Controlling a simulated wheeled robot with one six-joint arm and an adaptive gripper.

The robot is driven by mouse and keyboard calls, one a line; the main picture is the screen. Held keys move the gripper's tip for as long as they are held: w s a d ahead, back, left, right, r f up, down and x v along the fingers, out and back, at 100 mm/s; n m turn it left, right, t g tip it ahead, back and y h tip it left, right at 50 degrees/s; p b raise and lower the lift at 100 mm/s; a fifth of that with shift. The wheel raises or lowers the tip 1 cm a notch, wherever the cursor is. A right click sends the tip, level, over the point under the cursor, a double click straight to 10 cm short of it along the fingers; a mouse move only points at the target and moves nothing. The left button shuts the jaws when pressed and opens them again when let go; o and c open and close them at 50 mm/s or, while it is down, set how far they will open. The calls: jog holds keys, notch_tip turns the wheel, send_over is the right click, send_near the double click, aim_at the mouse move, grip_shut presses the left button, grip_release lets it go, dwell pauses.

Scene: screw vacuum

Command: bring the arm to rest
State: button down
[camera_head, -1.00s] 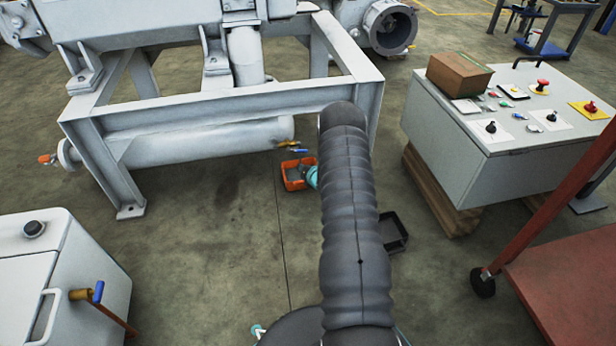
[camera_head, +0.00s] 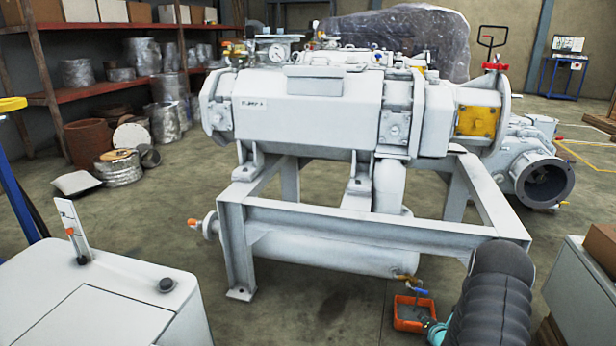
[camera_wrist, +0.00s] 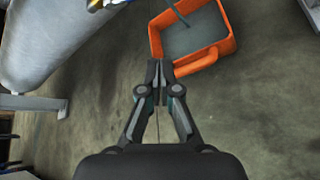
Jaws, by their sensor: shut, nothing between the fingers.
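My gripper (camera_wrist: 157,82) shows in the wrist view with its fingers together and nothing between them. It points toward an orange bin (camera_wrist: 217,52) on the floor, whose near edge shows just past the fingertips. I cannot tell the exact gap. In the head view my dark ribbed arm rises at the lower right and hides much of the gripper. The orange bin (camera_head: 412,314) shows there just left of the arm, below the valve of the screw vacuum machine (camera_head: 330,110). Grey liquid lies in the bin, and a thin stream or tube reaches into it.
The white machine frame (camera_head: 240,245) stands behind the bin. A blue-handled valve (camera_head: 416,288) hangs above the bin. A white cabinet (camera_head: 110,305) is at the lower left, a grey control box (camera_head: 590,290) at the right. The floor (camera_head: 310,315) between frame and cabinet is clear.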

jog(key=s+f+m+g, duration=0.1)
jog(key=s+f+m, duration=0.1)
jog(key=m, duration=0.1)
jog(key=s+f+m+g, duration=0.2)
jog(key=s+m, duration=0.1)
jog(key=s+f+m+g, duration=0.2)
jog(key=s+f+m, duration=0.1)
jog(key=shift+s+d+h, duration=0.1)
jog(key=shift+s+h, duration=0.05)
jog(key=shift+h, duration=0.15)
jog(key=s+m+g, duration=0.1)
jog(key=s+m, duration=0.1)
jog(key=shift+s+r+m, duration=0.1)
jog(key=shift+r+m, duration=0.05)
jog(key=shift+m, duration=0.15)
jog(key=s+a+r+m+p, duration=0.3)
jog(key=s+a+r, duration=0.6)
jog(key=r, duration=1)
jog(key=s+a+r+m+p, duration=0.3)
jog(key=s+a+r+m, duration=0.4)
jog(key=r, duration=1.3)
jog(key=s+a+r+m+y+p, duration=0.1)
jog(key=s+a+r+m+p, duration=0.2)
jog(key=s+a+r, duration=0.8)
notch_tip(320, 180, up, 8)
jog(key=m, duration=0.2)
jog(key=shift+a+r+m+g, duration=0.2)
jog(key=shift+a+m+g, duration=0.1)
jog(key=shift+a+m, duration=0.1)
